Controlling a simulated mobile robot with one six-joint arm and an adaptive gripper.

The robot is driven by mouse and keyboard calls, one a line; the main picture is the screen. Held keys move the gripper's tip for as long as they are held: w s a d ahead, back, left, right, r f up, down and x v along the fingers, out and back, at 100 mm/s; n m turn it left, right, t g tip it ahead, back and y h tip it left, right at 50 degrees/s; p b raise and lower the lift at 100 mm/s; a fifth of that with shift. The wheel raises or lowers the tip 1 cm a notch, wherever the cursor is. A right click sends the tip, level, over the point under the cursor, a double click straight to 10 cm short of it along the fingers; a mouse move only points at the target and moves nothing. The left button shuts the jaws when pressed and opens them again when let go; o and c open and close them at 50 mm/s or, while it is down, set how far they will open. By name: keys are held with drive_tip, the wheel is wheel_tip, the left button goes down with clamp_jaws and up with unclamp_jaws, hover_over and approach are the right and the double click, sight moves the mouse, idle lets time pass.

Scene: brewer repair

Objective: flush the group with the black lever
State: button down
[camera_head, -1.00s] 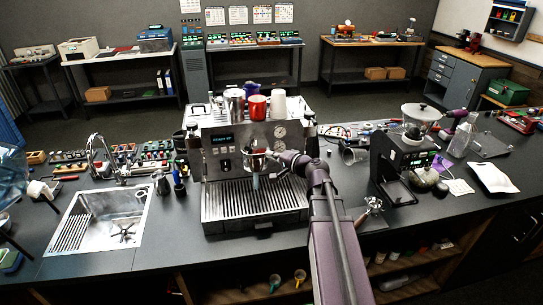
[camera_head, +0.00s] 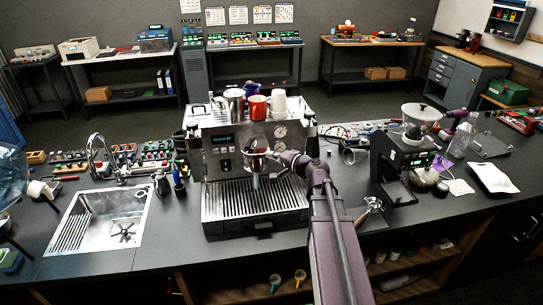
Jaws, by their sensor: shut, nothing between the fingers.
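The espresso machine (camera_head: 222,166) stands on the dark counter in the middle of the view. Its group (camera_head: 255,160) sticks out at the front, above the drip tray (camera_head: 225,205). A pale, narrow shape (camera_head: 256,181) hangs below the group; I cannot tell if it is water or a part. My gripper (camera_head: 273,156) is shut and empty, right beside the group on its right side. The black lever is too small and too dark to pick out near my gripper, so I cannot tell whether they touch.
Cups and a steel pitcher (camera_head: 233,101) stand on top of the machine. A grinder (camera_head: 405,160) and a portafilter (camera_head: 372,206) are to the right. A sink (camera_head: 100,220) and a small pitcher (camera_head: 162,184) are to the left.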

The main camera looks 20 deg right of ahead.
idle(0.3)
drive_tip(key=c, duration=0.9)
unclamp_jaws()
drive_tip(key=o, duration=0.3)
drive_tip(key=shift+s+a+f, duration=0.1)
drive_tip(key=shift+a+f, duration=0.1)
drive_tip(key=shift+o, duration=0.3)
drive_tip(key=s+a+f+n+g+b, duration=0.1)
drive_tip(key=s+a+f+n+g, duration=0.1)
drive_tip(key=a+f, duration=0.3)
drive_tip(key=shift+s+n+g+y+b, duration=0.3)
drive_tip(key=shift+n+g+b, duration=0.1)
drive_tip(key=shift+n+g, duration=0.25)
drive_tip(key=s+a+f+n+g+h+b, duration=0.2)
drive_tip(key=s+f+n+g+h, duration=0.1)
drive_tip(key=s+f, duration=0.5)
drive_tip(key=s+a+f+n+g+h+b, duration=0.2)
drive_tip(key=s+f+n+g+h+b, duration=0.1)
drive_tip(key=s+f+g, duration=0.5)
drive_tip(key=shift+s+a+f+n+h+b, duration=0.35)
drive_tip(key=shift+s+f+n+h, duration=0.25)
drive_tip(key=shift+h, duration=0.5)
drive_tip(key=shift+w+a+f, duration=0.1)
drive_tip(key=shift+w, duration=0.1)
